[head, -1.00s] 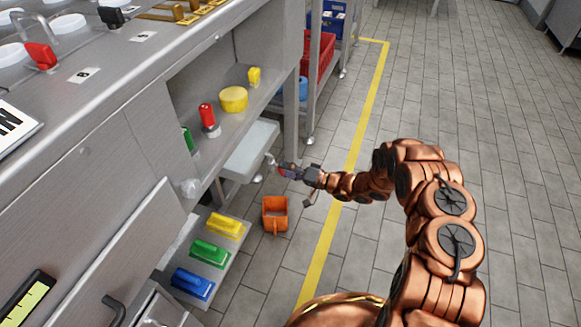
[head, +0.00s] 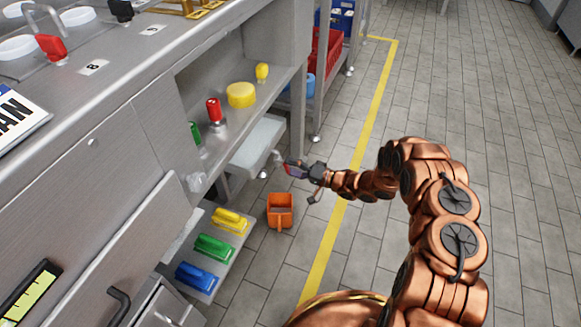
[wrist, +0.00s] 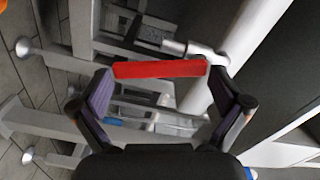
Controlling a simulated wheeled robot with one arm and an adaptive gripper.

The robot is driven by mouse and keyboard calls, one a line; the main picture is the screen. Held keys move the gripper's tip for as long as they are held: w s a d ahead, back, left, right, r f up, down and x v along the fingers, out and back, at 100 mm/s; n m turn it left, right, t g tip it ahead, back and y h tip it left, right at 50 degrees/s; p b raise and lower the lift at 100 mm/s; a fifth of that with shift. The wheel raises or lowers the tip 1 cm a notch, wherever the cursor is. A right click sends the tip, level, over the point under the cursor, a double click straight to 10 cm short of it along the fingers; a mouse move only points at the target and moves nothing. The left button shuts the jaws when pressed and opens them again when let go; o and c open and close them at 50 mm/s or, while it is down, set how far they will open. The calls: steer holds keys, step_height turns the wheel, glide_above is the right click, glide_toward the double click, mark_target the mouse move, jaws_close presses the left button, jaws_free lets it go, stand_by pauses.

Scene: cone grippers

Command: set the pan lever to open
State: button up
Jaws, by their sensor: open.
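A red lever (wrist: 160,69) lies crosswise between my gripper's fingertips in the wrist view. Its right end meets a silver valve body (wrist: 196,50) on a pale pipe. My gripper (wrist: 161,78) is open, with one purple-padded finger near each end of the lever; I cannot tell whether either touches it. In the head view my gripper (head: 293,168) is beside a spout below the grey pan (head: 257,146). The lever is barely distinguishable there, a small red patch at the fingers.
An orange bucket (head: 279,211) stands on the floor just below my gripper. Left of it a low shelf holds yellow (head: 229,222), green (head: 214,247) and blue (head: 195,277) brushes. A steel counter (head: 130,110) rises at left. The tiled floor at right is open.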

steer(key=shift+d, duration=0.1)
steer(key=v, duration=1.1)
steer(key=shift+s+d, duration=0.2)
steer(key=shift+d, duration=0.15)
